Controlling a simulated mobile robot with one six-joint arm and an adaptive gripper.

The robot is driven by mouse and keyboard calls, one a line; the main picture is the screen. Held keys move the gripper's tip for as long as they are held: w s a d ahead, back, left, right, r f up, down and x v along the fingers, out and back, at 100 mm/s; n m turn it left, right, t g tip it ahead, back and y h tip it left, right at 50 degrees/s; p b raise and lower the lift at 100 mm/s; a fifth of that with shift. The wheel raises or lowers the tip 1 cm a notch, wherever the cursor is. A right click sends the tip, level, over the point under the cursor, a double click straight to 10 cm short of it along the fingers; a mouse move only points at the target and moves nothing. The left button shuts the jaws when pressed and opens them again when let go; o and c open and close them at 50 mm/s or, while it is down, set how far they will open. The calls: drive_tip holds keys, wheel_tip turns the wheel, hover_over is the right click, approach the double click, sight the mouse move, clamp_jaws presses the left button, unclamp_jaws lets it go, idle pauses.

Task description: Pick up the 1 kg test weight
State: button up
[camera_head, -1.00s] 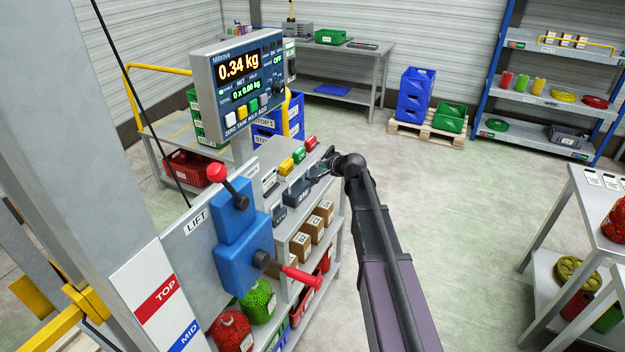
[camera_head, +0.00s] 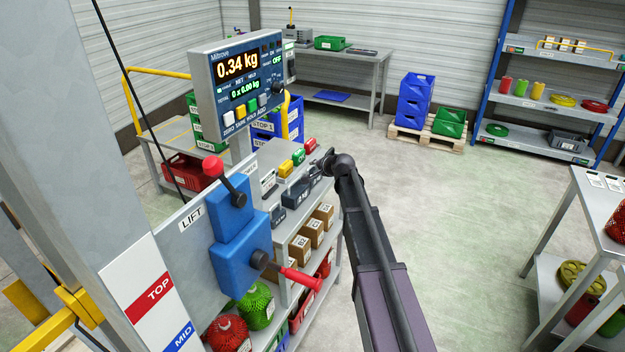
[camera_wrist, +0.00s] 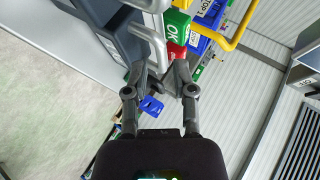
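Dark grey block weights stand in a row on the top of the grey shelf unit (camera_head: 262,157). They are a near one (camera_head: 278,214), a middle one (camera_head: 297,194) and a far one (camera_head: 315,174). Their labels are too small to read, so I cannot tell which is the 1 kg test weight. My gripper (camera_head: 326,157) is by the far end of the row. In the wrist view my gripper (camera_wrist: 160,74) has its fingers apart, with nothing seen held. A dark weight (camera_wrist: 122,42) with a grey bar handle lies just beyond the left finger.
A scale display (camera_head: 238,78) and a blue lift control box (camera_head: 238,235) with red levers stand left. Cartons (camera_head: 311,232) sit below. The floor (camera_head: 440,220) right of my arm is clear.

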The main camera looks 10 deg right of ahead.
sight(311, 167)
drive_tip(key=x, duration=0.1)
drive_tip(key=b+x, duration=0.1)
drive_tip(key=x, duration=0.1)
drive_tip(key=shift+w+d, duration=0.2)
drive_tip(key=shift+w, duration=0.05)
drive_tip(key=shift+w+a+f+b, duration=0.3)
drive_tip(key=shift+w+f+b, duration=0.05)
drive_tip(key=shift+w+b, duration=0.2)
drive_tip(key=shift+r, duration=0.1)
clamp_jaws()
